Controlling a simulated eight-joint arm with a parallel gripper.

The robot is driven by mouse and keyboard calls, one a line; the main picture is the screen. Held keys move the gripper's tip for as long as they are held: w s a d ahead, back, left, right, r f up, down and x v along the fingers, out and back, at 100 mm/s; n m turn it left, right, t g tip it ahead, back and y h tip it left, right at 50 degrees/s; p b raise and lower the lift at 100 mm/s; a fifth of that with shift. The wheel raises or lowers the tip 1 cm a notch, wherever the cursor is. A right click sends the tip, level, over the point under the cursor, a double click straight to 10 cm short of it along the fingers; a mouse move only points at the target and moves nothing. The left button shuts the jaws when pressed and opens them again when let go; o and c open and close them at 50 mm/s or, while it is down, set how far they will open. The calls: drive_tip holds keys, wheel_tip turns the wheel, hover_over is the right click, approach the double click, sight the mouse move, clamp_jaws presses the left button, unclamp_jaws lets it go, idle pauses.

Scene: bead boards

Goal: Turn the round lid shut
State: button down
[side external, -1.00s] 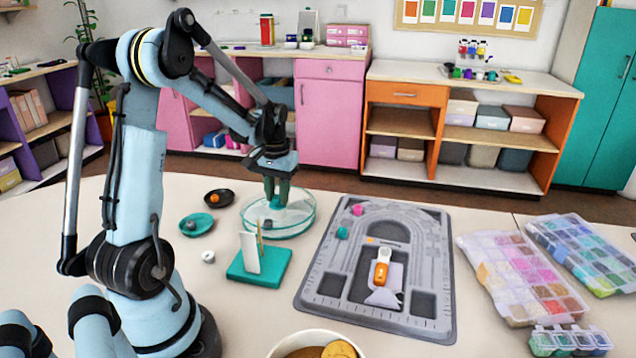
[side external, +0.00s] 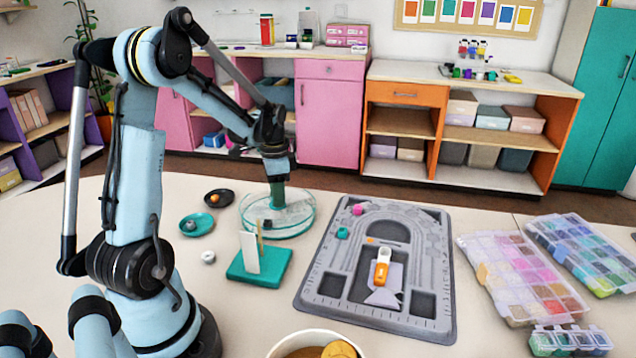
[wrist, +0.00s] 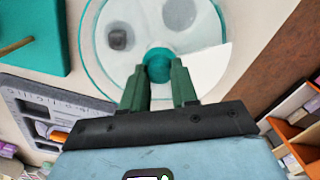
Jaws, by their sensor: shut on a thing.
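The round lid (side external: 300,212) is clear with a teal rim and sits on a shallow round case. In the wrist view the lid (wrist: 97,50) shows a teal centre knob (wrist: 158,64) and a wedge-shaped gap or paler sector at its right. Dark and grey contents show through it. My gripper (side external: 277,200) points down over the lid's middle. In the wrist view my gripper (wrist: 159,75) has its green fingers shut on the knob, one on each side. Whether the lid is fully closed cannot be told in the side view.
A teal stand (side external: 258,272) with a white card is in front of the case. A teal dish (side external: 196,225) and a black dish (side external: 219,198) lie to its left. A grey bead board (side external: 420,225) lies to the right, with bead boxes (side external: 510,322) beyond.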

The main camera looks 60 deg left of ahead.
drive_tip(key=m, duration=0.5)
idle(0.5)
drive_tip(key=c, duration=0.8)
unclamp_jaws()
drive_tip(key=shift+c, duration=0.2)
wheel_tip(320, 180, up, 12)
drive_tip(key=shift+s+d+r, duration=0.1)
drive_tip(key=shift+d, duration=0.05)
